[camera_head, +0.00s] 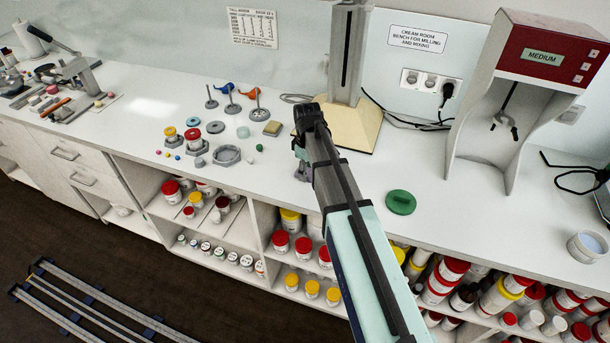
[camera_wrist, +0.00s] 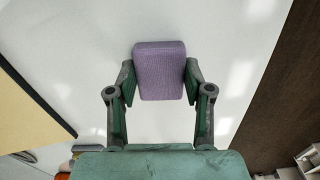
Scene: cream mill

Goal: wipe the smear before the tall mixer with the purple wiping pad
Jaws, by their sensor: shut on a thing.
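The purple wiping pad (camera_wrist: 160,72) is held between the two fingers of my gripper (camera_wrist: 160,85) in the wrist view, over the white bench top. I cannot tell whether the pad touches the bench. In the head view my gripper (camera_head: 302,170) points down at the bench, partly behind my arm, and the pad is hidden. The tall grey column on a cream base (camera_head: 358,138), which looks like the tall mixer, stands just behind; its base (camera_wrist: 30,95) also shows at the left of the wrist view. I make out no smear in either view; my arm covers part of the bench.
A green disc (camera_head: 400,202) lies to the right. A red-topped machine marked MEDIUM (camera_head: 540,55) stands further right. Small weights, jars and a grey ring dish (camera_head: 227,155) stand left of my gripper. Cables run along the wall. The bench's front edge is close, above shelves of jars.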

